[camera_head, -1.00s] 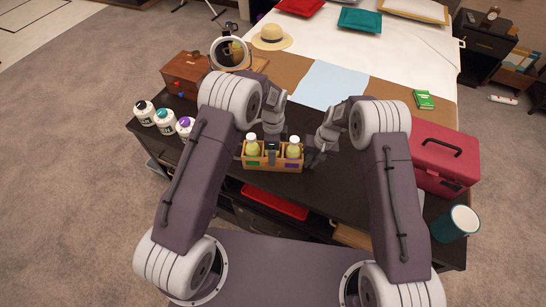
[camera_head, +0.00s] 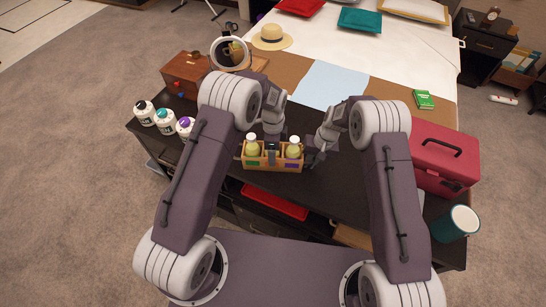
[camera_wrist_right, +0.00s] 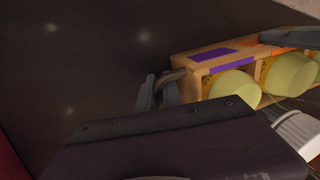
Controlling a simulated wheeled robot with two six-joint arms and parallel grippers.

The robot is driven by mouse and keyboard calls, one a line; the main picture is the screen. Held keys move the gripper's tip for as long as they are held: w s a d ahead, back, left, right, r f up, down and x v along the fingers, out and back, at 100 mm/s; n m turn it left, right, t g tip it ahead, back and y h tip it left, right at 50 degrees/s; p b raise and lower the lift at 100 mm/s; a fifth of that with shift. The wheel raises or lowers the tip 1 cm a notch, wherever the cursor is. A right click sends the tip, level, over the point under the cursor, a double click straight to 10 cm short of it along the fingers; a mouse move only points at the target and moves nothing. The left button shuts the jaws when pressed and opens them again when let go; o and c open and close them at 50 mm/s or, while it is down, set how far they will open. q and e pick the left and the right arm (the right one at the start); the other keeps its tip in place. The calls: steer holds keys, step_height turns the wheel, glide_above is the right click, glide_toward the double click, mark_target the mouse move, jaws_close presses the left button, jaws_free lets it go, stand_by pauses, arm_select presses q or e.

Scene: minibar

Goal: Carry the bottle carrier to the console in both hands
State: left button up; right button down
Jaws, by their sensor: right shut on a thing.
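The bottle carrier (camera_head: 259,167) is a small wooden crate with a green and a purple label on its front. It holds pale yellow bottles with white caps and a dark item in the middle. It appears upright, over or on the dark console (camera_head: 335,188); I cannot tell if it touches the top. My right gripper (camera_head: 312,158) is at its right end. In the right wrist view, this gripper (camera_wrist_right: 158,90) is shut on the end handle of the carrier (camera_wrist_right: 197,66). My left gripper (camera_head: 271,138) is behind the carrier, its fingers hidden.
The bed (camera_head: 390,60) is behind.

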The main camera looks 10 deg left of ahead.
arm_select(q)
steer(key=shift+r, duration=0.15)
arm_select(e)
steer(key=shift+r, duration=0.1)
